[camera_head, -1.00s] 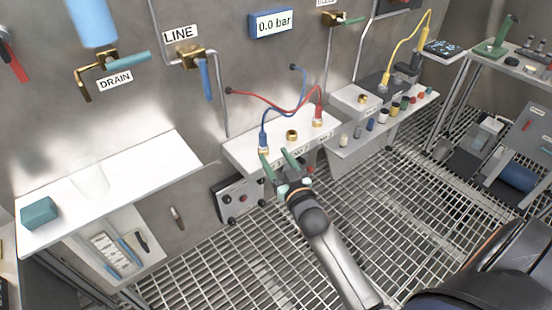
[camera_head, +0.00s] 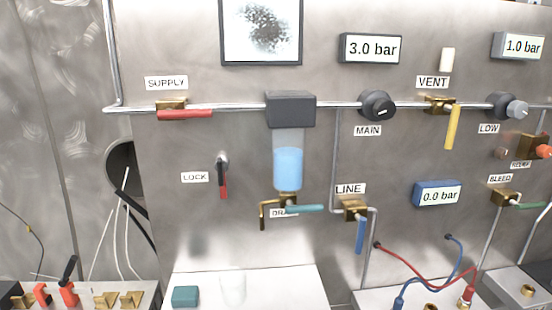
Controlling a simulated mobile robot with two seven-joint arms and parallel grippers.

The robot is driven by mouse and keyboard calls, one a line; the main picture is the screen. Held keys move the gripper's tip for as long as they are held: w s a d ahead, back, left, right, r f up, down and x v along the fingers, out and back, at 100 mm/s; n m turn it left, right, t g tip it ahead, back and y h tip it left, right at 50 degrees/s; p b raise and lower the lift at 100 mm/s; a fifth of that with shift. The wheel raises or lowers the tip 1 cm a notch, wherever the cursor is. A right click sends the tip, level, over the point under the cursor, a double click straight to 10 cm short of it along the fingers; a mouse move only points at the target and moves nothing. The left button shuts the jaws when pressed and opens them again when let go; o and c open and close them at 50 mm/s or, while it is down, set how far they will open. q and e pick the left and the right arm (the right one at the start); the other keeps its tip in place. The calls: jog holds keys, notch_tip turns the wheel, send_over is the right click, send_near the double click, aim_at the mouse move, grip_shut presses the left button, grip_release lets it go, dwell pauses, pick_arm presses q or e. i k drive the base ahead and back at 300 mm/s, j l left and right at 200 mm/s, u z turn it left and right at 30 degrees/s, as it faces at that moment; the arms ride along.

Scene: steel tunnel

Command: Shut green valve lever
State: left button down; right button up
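The green valve lever (camera_head: 530,206) is on the brass BLEED valve (camera_head: 504,197) at the right side of the wall. It points to the right, roughly horizontal, and runs close to the picture's right edge. Neither of my grippers is in view.
The blue gauge (camera_head: 437,194) reads 0.0 bar; the MAIN gauge (camera_head: 371,48) reads 3.0 bar. The blue LINE lever (camera_head: 360,235) hangs down and the red SUPPLY lever (camera_head: 185,115) lies horizontal.

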aim_at(519, 206)
jog(key=z, duration=1.5)
